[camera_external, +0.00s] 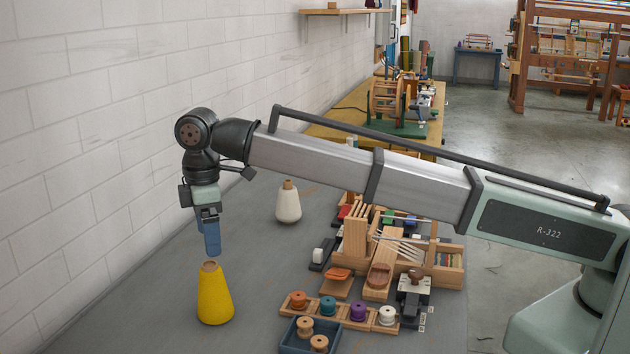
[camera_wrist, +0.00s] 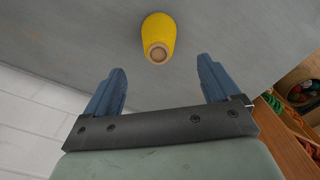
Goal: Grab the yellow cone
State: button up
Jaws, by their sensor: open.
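The yellow cone (camera_external: 215,298) stands upright on the grey table in the external view, with a tan top end. My gripper (camera_external: 212,250) points down just above the cone's top in that view. In the wrist view the yellow cone (camera_wrist: 158,36) shows near the top middle, its round tan end facing the camera. My gripper's two blue fingers (camera_wrist: 160,80) are spread wide and empty. The cone lies beyond the fingertips, roughly centred across the gap, and is not between them.
A white cone (camera_external: 288,203) stands farther back on the grey table (camera_external: 130,325). A rack of coloured spools (camera_external: 340,312), a blue tray (camera_external: 290,338) and wooden tools (camera_external: 380,270) fill the right side. A white block wall (camera_external: 80,130) runs along the left.

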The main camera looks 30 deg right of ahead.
aim_at(209, 265)
jog(key=shift+w+a+f, duration=0.1)
jog(key=shift+f, duration=2.5)
jog(key=shift+w+a+f, duration=0.1)
jog(key=shift+f, duration=2.5)
jog(key=c, duration=1.6)
